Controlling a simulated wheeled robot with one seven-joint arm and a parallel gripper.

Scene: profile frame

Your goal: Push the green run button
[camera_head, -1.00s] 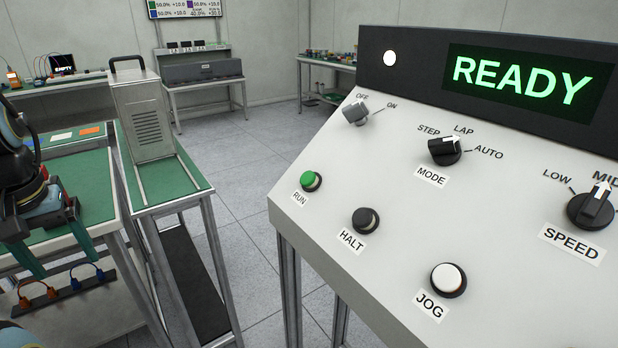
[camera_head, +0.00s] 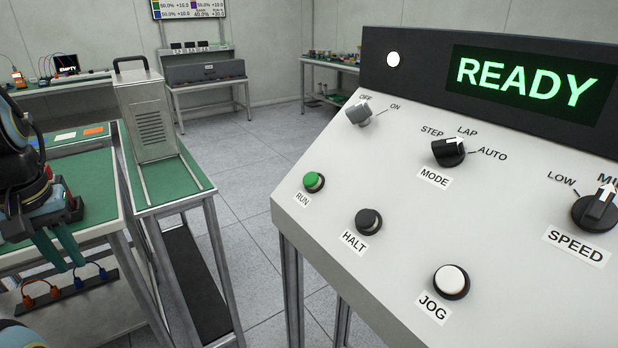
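The green run button (camera_head: 314,181) is a small round cap in a dark collar on the left part of the sloping grey console (camera_head: 400,260), above a RUN label. My gripper (camera_head: 70,266) is at the far left, well apart from the console, with its greenish fingers pointing down beside the green-topped bench. The fingers are close together with a narrow gap between them, and nothing shows in it. The lit display (camera_head: 525,82) reads READY in green.
The console also carries a HALT button (camera_head: 368,221), a white JOG button (camera_head: 451,281), an off-on switch (camera_head: 359,112), a MODE knob (camera_head: 448,152) and a SPEED knob (camera_head: 597,209). A metal box (camera_head: 147,115) stands on a bench. Open floor lies between bench and console.

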